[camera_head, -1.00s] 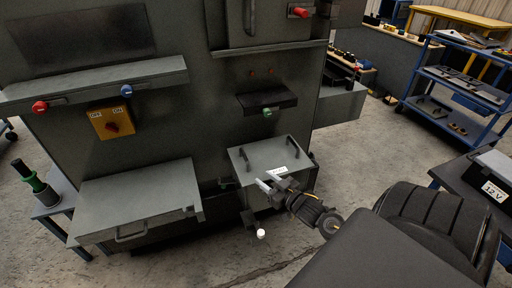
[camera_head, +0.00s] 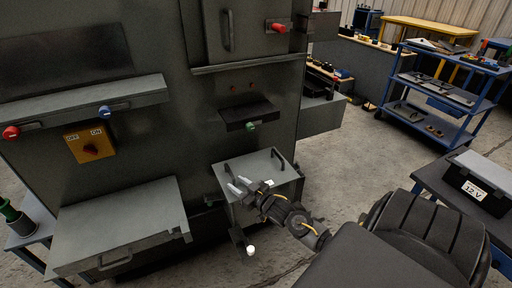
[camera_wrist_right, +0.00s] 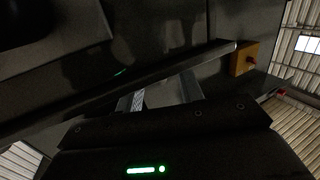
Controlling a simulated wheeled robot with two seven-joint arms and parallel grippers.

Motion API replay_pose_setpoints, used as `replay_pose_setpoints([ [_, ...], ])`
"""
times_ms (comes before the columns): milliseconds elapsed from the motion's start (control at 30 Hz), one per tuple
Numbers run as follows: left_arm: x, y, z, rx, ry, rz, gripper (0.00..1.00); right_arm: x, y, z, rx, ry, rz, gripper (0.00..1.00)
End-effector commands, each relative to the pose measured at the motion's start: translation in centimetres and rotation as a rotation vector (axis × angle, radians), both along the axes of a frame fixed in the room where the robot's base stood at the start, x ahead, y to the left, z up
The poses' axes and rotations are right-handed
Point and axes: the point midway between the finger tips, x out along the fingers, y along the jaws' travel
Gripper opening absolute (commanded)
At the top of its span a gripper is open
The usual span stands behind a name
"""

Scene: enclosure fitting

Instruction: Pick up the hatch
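The hatch looks to be the grey flat panel (camera_head: 252,164) with two dark bar handles, on top of a low box at the cabinet's foot in the head view. One handle is at its left edge, the other at its right. My right gripper (camera_head: 240,185) is over the panel's near left part, close to the left handle. Its two pale fingers are apart with nothing seen between them. I cannot tell whether they touch the panel. In the right wrist view the gripper (camera_wrist_right: 162,95) also shows its fingers apart. My left gripper is not in view.
A larger grey lid (camera_head: 120,222) juts out to the left. A dark shelf (camera_head: 249,115) with a green knob is above the panel. A white ball (camera_head: 250,250) is below the box. A table with a 12 V case (camera_head: 480,180) stands right, a blue cart (camera_head: 440,95) behind.

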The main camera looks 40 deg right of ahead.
Motion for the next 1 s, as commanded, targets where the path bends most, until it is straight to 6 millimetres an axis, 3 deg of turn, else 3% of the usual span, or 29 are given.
replay_pose_setpoints([
  [233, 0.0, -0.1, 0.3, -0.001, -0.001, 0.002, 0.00, 3.5, 0.2, -0.2, 0.001, -0.001, -0.002, 0.37],
  [533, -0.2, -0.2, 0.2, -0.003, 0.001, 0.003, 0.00, 4.2, 0.4, -0.3, 0.000, 0.000, -0.001, 0.37],
  [833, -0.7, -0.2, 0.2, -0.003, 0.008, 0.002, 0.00, 4.1, 0.3, -0.2, 0.000, -0.001, -0.001, 0.01],
  [1000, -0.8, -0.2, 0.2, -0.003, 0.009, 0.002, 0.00, 4.1, 0.3, -0.2, 0.000, -0.001, -0.001, 0.00],
])
